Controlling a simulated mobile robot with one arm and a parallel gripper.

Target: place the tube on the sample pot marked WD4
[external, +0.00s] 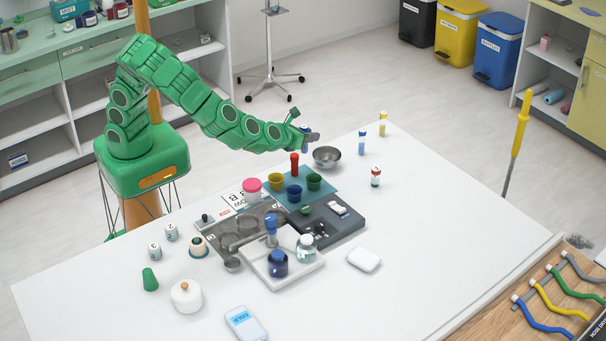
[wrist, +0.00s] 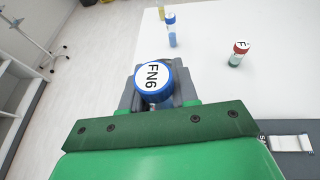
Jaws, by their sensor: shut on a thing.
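My gripper (external: 312,136) is shut on a tube at the far side of the table. In the wrist view the tube's blue cap (wrist: 153,80) faces the camera and reads FN6; its body is hidden below the cap. No label WD4 is readable. Small white-labelled pots (external: 155,251) and (external: 171,232) stand at the table's left; their marks are too small to read fully. A red-topped pot (external: 376,176) stands to the right of my gripper, and it shows in the wrist view (wrist: 238,53) with a partly readable mark starting with F.
A steel bowl (external: 327,156) stands close to my gripper. A blue tube (external: 362,142) and a yellow tube (external: 382,124) stand behind. Coloured cups on a teal mat (external: 328,183), grey trays and bottles crowd the middle.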

